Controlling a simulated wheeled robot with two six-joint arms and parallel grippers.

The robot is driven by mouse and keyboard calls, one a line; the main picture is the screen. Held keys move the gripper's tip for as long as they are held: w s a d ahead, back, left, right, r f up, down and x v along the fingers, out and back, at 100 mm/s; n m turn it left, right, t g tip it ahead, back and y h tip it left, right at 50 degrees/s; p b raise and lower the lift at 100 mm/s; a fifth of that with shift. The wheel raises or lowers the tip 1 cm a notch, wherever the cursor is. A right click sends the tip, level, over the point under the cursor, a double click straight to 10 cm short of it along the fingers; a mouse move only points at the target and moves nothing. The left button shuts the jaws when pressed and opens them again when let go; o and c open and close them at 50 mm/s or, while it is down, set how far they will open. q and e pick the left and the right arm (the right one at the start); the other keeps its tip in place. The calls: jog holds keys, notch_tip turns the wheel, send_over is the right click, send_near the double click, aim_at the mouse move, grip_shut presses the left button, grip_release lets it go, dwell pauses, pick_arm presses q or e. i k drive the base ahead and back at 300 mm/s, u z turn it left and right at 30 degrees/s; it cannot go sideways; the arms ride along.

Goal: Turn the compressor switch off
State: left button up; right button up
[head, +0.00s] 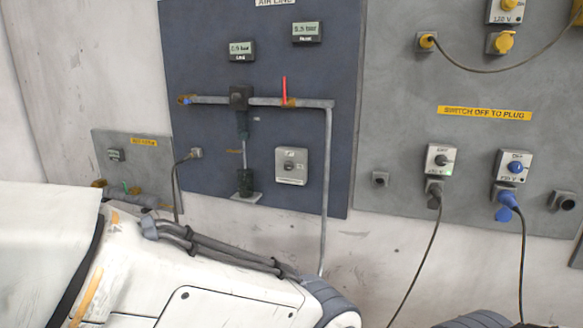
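A grey switch box (291,166) with a small rotary knob (289,166) is on the lower right of the dark blue air line panel (200,60). It has a small label above the knob and one below, both too small to read surely, so I cannot tell the knob's setting or whether this is the compressor switch. Nothing touches the box. Neither of my grippers is in view.
A pipe with a red-handled valve (284,92) runs above the box and drops to its right. Two gauges (241,50) (306,32) hang higher. The right grey panel (400,110) bears switched sockets (440,160) (513,168) with hanging cables. White bodywork fills the lower left.

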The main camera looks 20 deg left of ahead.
aim_at(289, 165)
jog(key=u, duration=0.55)
jog(key=i, duration=0.8)
jog(key=u, duration=0.05)
